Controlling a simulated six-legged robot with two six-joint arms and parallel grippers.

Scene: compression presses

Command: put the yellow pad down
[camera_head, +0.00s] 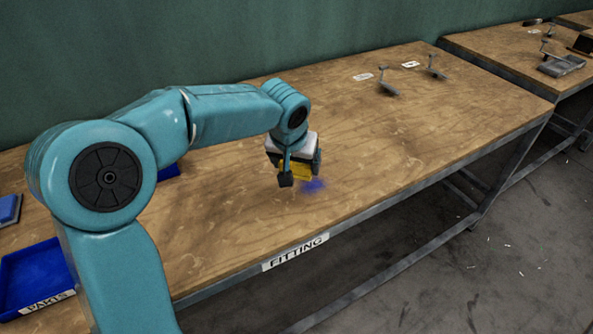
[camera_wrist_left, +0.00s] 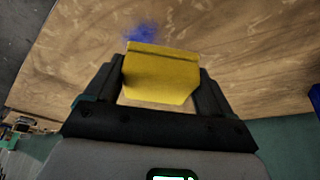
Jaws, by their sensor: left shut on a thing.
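The yellow pad (camera_head: 296,170) is between the fingers of my left gripper (camera_head: 298,178), over the wooden table. In the left wrist view the yellow pad (camera_wrist_left: 160,76) shows as a yellow block, with a dark finger of my left gripper (camera_wrist_left: 160,85) against each side. A blue patch (camera_head: 313,185) lies on the tabletop just right of the pad in the head view. The patch (camera_wrist_left: 141,33) also shows beyond the pad in the left wrist view. I cannot tell whether the pad touches the table. My right gripper is not in view.
The wooden table (camera_head: 400,130) has a FITTING label (camera_head: 295,253) on its front edge. A blue PARTS tray (camera_head: 38,272) sits at the left. Small metal presses (camera_head: 388,88) stand at the far end. The middle of the table is largely clear.

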